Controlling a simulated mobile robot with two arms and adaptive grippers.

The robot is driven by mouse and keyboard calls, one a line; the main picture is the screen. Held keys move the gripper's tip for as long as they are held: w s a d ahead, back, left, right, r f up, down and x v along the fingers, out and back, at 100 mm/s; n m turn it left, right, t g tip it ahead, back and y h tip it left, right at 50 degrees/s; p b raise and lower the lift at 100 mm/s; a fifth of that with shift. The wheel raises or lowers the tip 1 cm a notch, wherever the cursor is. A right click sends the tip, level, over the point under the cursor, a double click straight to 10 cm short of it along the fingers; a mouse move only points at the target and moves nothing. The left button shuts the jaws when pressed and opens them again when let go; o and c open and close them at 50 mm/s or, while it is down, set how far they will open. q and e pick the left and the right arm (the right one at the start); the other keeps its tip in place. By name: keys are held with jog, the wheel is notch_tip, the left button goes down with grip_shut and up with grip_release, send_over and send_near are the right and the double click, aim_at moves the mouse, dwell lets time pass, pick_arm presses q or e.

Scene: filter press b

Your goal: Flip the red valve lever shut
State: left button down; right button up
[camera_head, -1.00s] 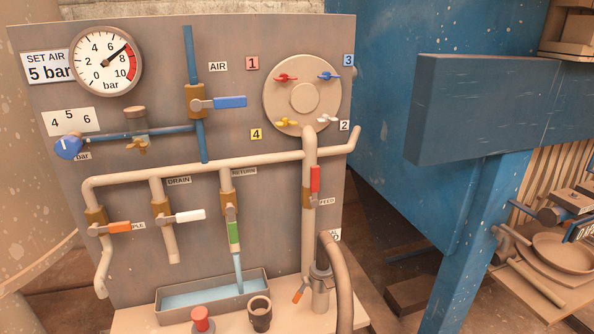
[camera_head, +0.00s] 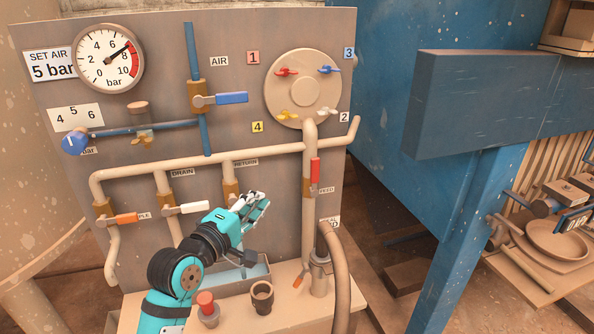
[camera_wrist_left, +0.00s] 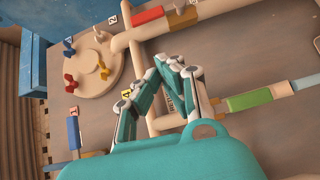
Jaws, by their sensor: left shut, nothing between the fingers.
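The red valve lever (camera_head: 315,171) stands upright along the vertical feed pipe (camera_head: 308,225), right of the panel's middle. In the left wrist view the red lever (camera_wrist_left: 148,16) shows at the top, beyond the fingertips. My left gripper (camera_head: 262,200) is shut and empty, left of and below the red lever, apart from it. It is in front of the return pipe and hides the green lever in the head view. In the left wrist view its fingertips (camera_wrist_left: 170,62) meet, and the green lever (camera_wrist_left: 250,99) lies to the right. My right gripper is not in view.
A round disc (camera_head: 304,92) with several small coloured handles is above. A curved hose (camera_head: 338,265), a red knob (camera_head: 206,302) and a dark cup (camera_head: 262,295) stand low in front.

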aim_at(315, 176)
pick_arm(q)
jog(key=shift+w+r, duration=0.25)
jog(key=shift+r, duration=0.4)
jog(key=s+d+p+x, duration=0.1)
jog(key=p+x, duration=0.3)
jog(key=x, duration=0.9)
jog(key=shift+s+d+r, duration=0.2)
jog(key=shift+s+d, duration=0.05)
jog(key=shift+d, duration=0.55)
jog(key=shift+w, duration=0.2)
